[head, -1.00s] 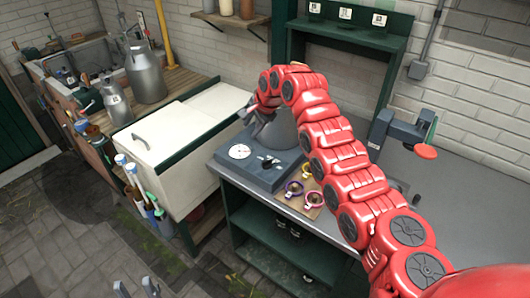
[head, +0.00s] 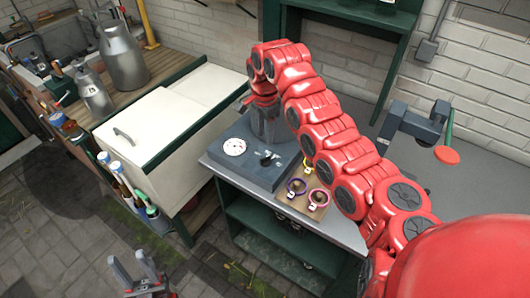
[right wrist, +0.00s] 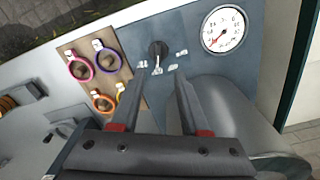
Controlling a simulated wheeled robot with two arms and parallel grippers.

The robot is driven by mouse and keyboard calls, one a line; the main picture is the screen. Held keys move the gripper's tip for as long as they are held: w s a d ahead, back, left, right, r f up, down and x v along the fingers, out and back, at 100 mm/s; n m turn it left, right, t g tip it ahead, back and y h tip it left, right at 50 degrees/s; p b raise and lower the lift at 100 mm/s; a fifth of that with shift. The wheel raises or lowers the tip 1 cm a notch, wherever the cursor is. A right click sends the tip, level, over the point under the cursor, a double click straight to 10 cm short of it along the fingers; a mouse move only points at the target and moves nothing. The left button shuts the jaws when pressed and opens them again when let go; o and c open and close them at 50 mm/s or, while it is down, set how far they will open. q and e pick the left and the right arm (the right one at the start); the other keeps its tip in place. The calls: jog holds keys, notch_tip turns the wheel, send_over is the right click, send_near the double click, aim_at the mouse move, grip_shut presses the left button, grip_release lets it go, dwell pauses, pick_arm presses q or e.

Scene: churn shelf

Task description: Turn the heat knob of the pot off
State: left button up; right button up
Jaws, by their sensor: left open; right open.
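The black heat knob (head: 267,158) sits on the grey-blue base (head: 240,168) of the pot, beside a round white dial (head: 234,147). In the right wrist view the knob (right wrist: 158,48) is just beyond my open, empty right gripper (right wrist: 160,76), roughly centred between its fingertips and not gripped. Small white labels surround the knob; its exact setting is unclear. The grey metal pot (head: 263,122) is partly hidden by my right arm in the head view; its rounded side (right wrist: 238,95) shows in the right wrist view. My left gripper (head: 133,265) is open and empty, low over the floor.
A wooden board (head: 316,212) with several coloured ring-handled items lies beside the base. A white chest (head: 150,120) stands to the left, with metal cans (head: 124,55) behind it. A grey clamp-like device with a red disc (head: 446,155) is at the right.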

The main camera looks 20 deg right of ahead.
aim_at(265, 157)
notch_tip(265, 157, down, 8)
jog(key=p, duration=0.3)
jog(key=shift+s+f, duration=0.15)
jog(key=shift+f, duration=0.6)
grip_shut()
